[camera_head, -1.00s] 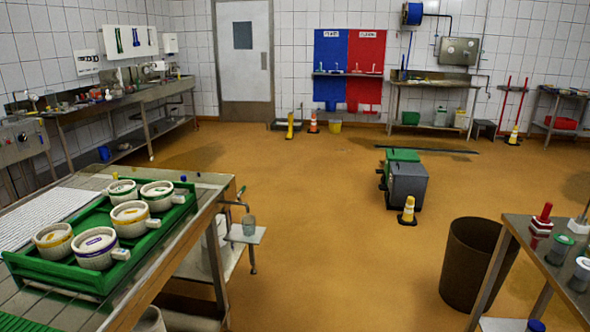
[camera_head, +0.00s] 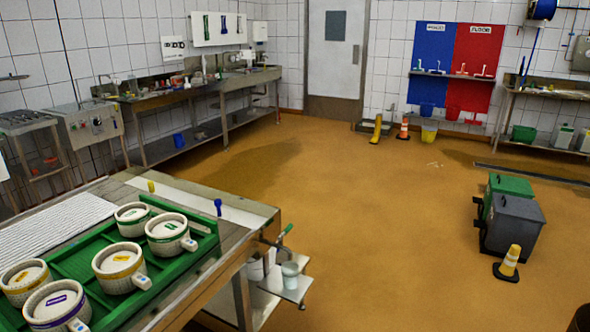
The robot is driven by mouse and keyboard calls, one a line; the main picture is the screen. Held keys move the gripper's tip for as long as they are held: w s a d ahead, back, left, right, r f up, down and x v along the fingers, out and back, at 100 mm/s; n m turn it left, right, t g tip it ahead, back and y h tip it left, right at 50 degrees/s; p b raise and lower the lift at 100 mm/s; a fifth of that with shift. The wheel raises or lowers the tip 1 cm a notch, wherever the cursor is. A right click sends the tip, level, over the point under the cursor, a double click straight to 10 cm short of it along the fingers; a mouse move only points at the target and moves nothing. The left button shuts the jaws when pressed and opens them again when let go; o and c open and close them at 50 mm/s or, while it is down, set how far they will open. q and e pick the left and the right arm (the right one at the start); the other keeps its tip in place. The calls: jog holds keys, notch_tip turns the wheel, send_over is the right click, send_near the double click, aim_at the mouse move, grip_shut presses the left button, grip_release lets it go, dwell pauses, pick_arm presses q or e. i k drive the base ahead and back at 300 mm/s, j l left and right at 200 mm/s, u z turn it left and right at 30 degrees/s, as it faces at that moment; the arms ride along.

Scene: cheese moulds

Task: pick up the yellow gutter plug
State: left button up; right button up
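A small yellow plug (camera_head: 151,186), which looks like the yellow gutter plug, stands near the far edge of the steel table (camera_head: 262,214), behind the green tray. A similar blue plug (camera_head: 217,206) stands to its right on the same table. Neither of my grippers is in view, and nothing touches the yellow plug.
A green tray (camera_head: 82,262) with several white moulds (camera_head: 120,267) fills much of the table. A ribbed white mat (camera_head: 55,228) lies to its left. A small side shelf (camera_head: 290,290) sticks out at the table's right. Orange floor (camera_head: 380,220) is open beyond; bins (camera_head: 512,226) stand right.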

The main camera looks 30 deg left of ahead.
aim_at(150, 183)
jog(key=i+u, duration=0.25)
jog(key=i, duration=0.2)
jog(key=i+l+u, duration=0.25)
jog(key=i, duration=0.25)
jog(key=i+u, duration=0.2)
jog(key=u, duration=0.3)
jog(key=i+l+u, duration=0.1)
jog(key=i+u, duration=0.15)
jog(key=u, duration=0.2)
jog(key=i+l+u, duration=0.15)
jog(key=u, duration=0.35)
jog(key=i+l+u, duration=0.1)
jog(key=u, duration=0.15)
jog(key=i+l+u, duration=0.3)
jog(key=j, duration=0.1)
